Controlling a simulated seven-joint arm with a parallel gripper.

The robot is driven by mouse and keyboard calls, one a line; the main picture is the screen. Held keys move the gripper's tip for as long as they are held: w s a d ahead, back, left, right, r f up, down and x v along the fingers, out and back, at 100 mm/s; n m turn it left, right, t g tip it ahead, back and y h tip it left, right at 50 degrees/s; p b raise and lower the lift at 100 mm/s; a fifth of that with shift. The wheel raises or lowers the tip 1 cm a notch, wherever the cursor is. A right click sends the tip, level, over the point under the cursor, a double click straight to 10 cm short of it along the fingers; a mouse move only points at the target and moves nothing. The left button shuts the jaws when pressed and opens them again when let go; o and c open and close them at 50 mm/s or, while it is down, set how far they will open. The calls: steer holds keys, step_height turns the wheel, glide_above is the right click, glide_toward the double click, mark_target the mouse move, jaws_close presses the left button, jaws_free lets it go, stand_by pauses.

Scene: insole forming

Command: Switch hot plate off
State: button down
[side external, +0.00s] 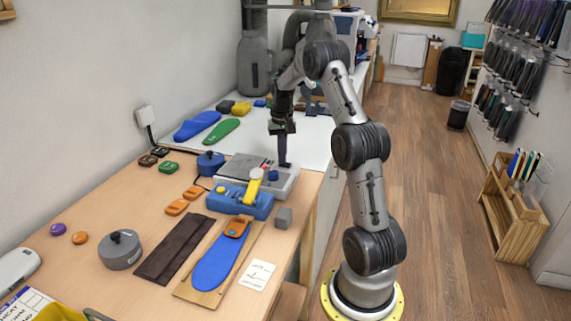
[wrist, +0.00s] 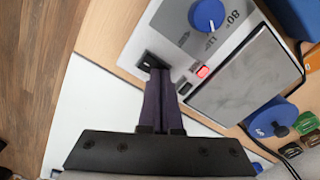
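The hot plate (side external: 240,166) is a grey box with a flat plate on top, standing on the wooden table. In the wrist view its metal plate (wrist: 245,78), a blue dial (wrist: 207,14) marked with figures and a lit red lamp (wrist: 203,72) show. A black rocker switch (wrist: 148,61) sits at the corner of its panel. My gripper (side external: 284,165) points down over the right side of the hot plate. In the wrist view my gripper (wrist: 160,76) has its dark fingers together, empty, with the tips at the switch. I cannot tell whether they touch it.
A blue block with a yellow lever (side external: 243,200) stands in front of the hot plate. Insoles (side external: 222,130) lie on the white surface behind.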

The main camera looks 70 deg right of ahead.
steer(key=shift+r, duration=3.4)
